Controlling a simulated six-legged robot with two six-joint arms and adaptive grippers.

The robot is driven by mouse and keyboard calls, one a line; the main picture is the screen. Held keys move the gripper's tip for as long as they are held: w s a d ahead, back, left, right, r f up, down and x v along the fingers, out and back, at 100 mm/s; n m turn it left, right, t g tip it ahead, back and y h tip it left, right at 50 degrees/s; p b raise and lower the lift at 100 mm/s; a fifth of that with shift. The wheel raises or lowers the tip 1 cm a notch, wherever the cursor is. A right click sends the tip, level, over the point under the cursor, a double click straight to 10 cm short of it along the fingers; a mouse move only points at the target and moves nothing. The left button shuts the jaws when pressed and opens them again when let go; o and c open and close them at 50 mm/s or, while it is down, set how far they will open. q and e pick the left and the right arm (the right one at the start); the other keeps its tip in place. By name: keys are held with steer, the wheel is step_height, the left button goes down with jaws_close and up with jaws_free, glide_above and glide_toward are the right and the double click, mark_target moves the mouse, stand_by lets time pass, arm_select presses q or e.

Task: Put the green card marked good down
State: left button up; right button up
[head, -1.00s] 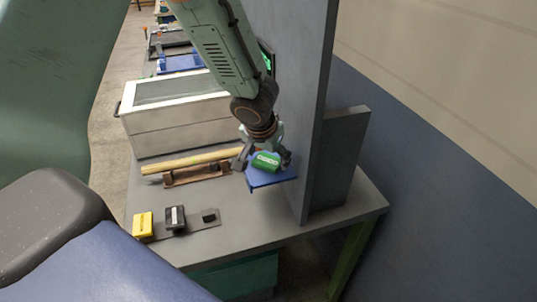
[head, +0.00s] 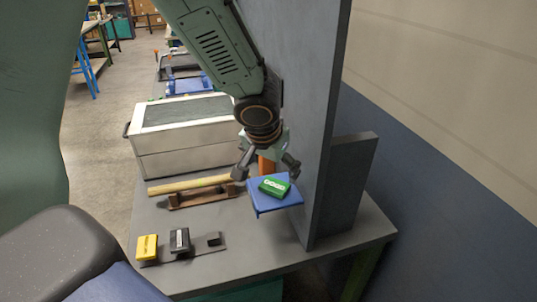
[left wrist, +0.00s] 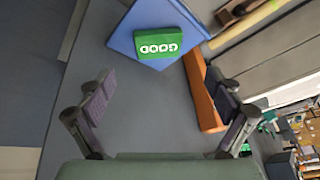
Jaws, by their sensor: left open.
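My right gripper is not in view.
An orange block (head: 266,165) stands close behind the blue stand. Yellow (head: 147,246) and black (head: 180,240) blocks sit in front. A grey upright panel (head: 325,150) stands close on the right.

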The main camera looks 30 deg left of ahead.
arm_select(q)
steer(key=shift+v, duration=2.65)
